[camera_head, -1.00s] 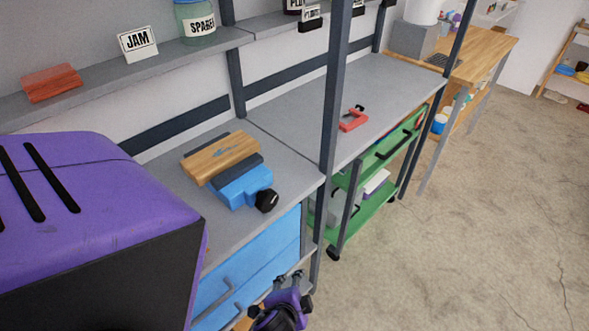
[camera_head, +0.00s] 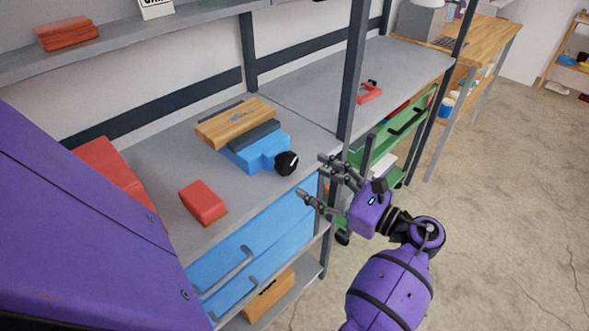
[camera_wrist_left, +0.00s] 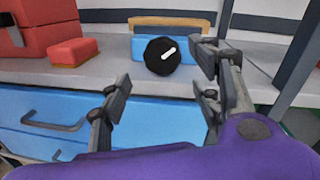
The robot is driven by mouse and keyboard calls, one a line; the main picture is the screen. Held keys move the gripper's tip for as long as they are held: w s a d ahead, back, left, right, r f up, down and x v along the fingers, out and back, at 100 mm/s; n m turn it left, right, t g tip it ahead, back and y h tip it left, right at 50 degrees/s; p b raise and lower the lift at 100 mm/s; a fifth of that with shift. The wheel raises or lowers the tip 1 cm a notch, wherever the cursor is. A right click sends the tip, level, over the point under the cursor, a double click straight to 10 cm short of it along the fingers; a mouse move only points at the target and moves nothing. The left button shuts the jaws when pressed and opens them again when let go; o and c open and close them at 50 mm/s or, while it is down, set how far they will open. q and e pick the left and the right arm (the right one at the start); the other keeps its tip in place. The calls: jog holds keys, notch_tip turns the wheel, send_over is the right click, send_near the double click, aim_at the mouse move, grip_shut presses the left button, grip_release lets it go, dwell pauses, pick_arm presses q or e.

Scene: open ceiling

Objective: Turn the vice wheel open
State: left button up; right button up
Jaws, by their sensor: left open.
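In the left wrist view the wheel (camera_wrist_left: 161,56) shows face-on with a white mark slanting up to the right. My left gripper (camera_head: 313,177) is open and empty, just in front of and to the right of the wheel, apart from it. In the left wrist view its fingers (camera_wrist_left: 160,84) spread below and either side of the wheel. My right gripper is not in view.
A red box (camera_head: 203,202) and a larger red case (camera_head: 110,170) stand on the bench left of the vice. Blue drawers with handles (camera_head: 232,270) lie below. A green cart (camera_head: 395,145) stands behind.

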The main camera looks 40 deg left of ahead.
aim_at(289, 167)
pick_arm(q)
jog(key=a+p, duration=0.1)
jog(key=a, duration=0.6)
jog(key=shift+s, duration=0.1)
jog(key=c, duration=1.1)
jog(key=shift+n, duration=1.4)
jog(key=shift+f, duration=0.1)
jog(key=o, duration=1.1)
jog(key=shift+s, duration=0.1)
jog(key=d, duration=1.2)
jog(key=shift+w+r, duration=0.2)
jog(key=shift+r, duration=0.05)
